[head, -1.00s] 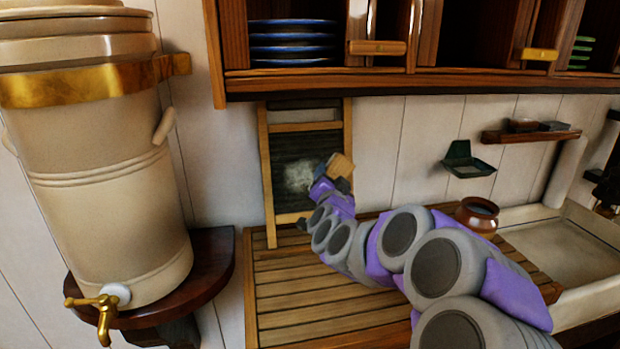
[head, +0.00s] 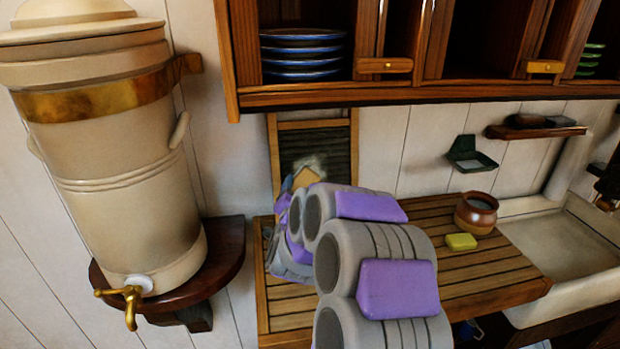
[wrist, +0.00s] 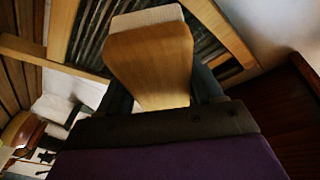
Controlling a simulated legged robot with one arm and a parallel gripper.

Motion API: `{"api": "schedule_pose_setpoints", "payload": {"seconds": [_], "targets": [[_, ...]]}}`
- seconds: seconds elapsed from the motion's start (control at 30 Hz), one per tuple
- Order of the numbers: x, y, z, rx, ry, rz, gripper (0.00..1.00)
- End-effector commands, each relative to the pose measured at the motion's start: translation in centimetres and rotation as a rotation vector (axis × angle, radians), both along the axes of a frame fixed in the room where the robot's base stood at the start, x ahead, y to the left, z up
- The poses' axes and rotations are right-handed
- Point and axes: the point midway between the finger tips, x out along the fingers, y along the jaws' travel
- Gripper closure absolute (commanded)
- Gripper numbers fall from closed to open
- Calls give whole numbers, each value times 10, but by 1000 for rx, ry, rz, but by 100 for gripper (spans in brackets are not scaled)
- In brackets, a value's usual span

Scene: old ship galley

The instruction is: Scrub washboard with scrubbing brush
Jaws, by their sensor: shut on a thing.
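The washboard (head: 335,150) stands upright against the wall, with a wooden frame and a dark ribbed panel. A pale patch shows on the panel. My gripper (wrist: 152,108) is shut on the wooden scrubbing brush (wrist: 150,55), whose pale bristle edge lies close to the ribbed panel in the wrist view. I cannot tell whether the bristles touch it. In the head view my arm hides most of the gripper and the washboard's lower part, and only a bit of the brush (head: 306,181) shows.
The slatted wooden counter (head: 500,285) holds a brown pot (head: 476,213) and a yellow sponge (head: 461,241). A sink (head: 575,250) is at right. A large cream urn (head: 120,170) stands on a shelf at left. A plate cabinet (head: 400,95) hangs above.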

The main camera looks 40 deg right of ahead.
Motion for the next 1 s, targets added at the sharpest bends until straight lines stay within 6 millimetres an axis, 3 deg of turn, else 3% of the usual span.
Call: {"api": "schedule_pose_setpoints", "payload": {"seconds": [0.27,0.7,1.0], "targets": [[11,-6,-4,-2,-1,-1,80],[44,-26,-14,-1,2,1,80],[49,-29,-15,-3,-2,1,80]]}}
